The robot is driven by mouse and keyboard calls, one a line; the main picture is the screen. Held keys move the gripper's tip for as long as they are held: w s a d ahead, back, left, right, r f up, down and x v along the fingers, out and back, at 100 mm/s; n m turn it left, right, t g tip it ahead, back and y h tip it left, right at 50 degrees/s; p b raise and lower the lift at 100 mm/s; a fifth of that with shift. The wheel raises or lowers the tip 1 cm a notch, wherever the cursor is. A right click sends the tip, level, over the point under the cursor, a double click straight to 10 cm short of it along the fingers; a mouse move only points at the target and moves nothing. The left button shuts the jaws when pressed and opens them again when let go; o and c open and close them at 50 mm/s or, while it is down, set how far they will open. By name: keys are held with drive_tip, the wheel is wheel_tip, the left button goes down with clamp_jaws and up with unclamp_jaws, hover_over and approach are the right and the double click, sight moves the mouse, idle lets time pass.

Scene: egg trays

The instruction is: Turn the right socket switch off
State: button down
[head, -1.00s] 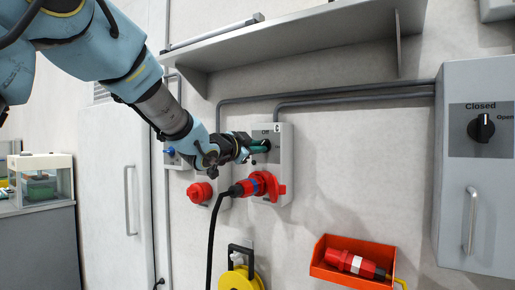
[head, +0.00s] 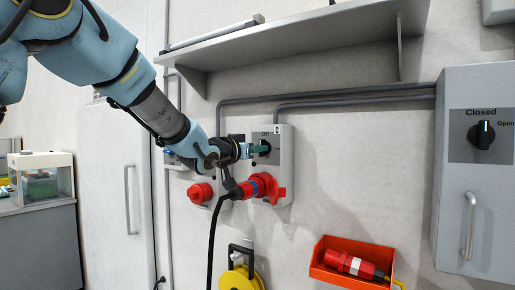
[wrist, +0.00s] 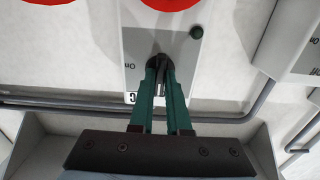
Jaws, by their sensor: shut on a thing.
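The right socket unit (head: 284,170) is a grey wall box with a red plug pushed into its red socket (head: 270,188) below. Its black rotary switch (head: 266,145) sits at the top, under an "Off" label. My gripper (head: 258,148) reaches it from the left, with its teal fingers shut on the switch knob. In the wrist view the fingertips (wrist: 161,72) close around the black knob (wrist: 158,60), partly hiding it. An "On" label shows beside it there. The knob's exact angle is hard to read.
A left socket unit with a red cover (head: 200,192) is close beside, partly behind my arm. A black cable (head: 212,235) hangs from the plug. A shelf (head: 300,42) juts out above. A grey cabinet (head: 475,200) and an orange bin (head: 350,262) are at the right.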

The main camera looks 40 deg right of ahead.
idle(0.4)
drive_tip(key=c, duration=0.9)
unclamp_jaws()
drive_tip(key=b+v, duration=0.3)
drive_tip(key=v, duration=0.7)
drive_tip(key=shift+a, duration=0.4)
